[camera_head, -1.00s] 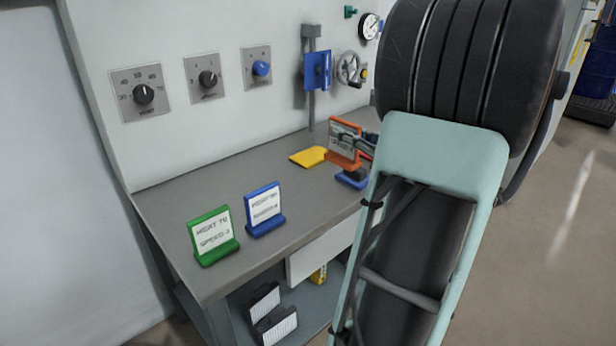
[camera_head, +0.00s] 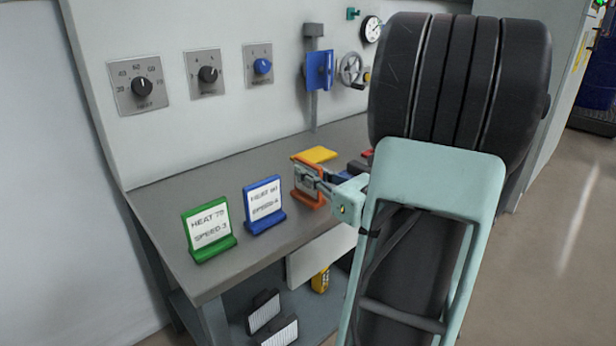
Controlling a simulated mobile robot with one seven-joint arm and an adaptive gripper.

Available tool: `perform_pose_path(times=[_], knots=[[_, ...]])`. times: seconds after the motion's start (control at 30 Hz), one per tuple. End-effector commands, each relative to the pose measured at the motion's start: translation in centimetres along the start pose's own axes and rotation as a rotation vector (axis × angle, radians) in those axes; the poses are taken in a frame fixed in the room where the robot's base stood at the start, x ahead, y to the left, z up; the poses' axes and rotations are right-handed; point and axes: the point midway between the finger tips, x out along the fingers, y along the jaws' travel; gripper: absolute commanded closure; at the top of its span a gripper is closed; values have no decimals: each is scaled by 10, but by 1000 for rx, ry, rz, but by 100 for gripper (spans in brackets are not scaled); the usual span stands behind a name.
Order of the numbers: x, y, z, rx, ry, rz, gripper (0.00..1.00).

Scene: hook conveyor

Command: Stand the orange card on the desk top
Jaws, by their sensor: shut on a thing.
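The orange card (camera_head: 310,198) is upright at the desk's front part, just right of the blue card. My gripper (camera_head: 312,178) is shut on it from the right, and its fingers cover much of the card's face. I cannot tell whether its base touches the desk top (camera_head: 180,192). The blue card (camera_head: 264,205) and the green card (camera_head: 209,228) stand upright to its left, forming a row with it.
Knob panels (camera_head: 138,86) and a blue lever box (camera_head: 319,70) are on the wall. My arm hides the desk's right end. Dark blocks (camera_head: 264,310) sit on the lower shelf.

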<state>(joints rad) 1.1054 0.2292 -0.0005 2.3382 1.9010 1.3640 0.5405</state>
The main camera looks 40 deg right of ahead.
Motion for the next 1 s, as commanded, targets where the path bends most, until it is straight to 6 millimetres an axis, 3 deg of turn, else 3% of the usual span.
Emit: perform_pose_path(times=[0.27,0.3,0.43,0.8,1.0], knots=[[0,0,-3,-1,-1,1,100],[0,0,-2,-1,0,0,89],[0,0,-2,-1,0,0,74],[0,0,4,-1,0,0,74],[-36,-2,4,1,1,-6,74]])
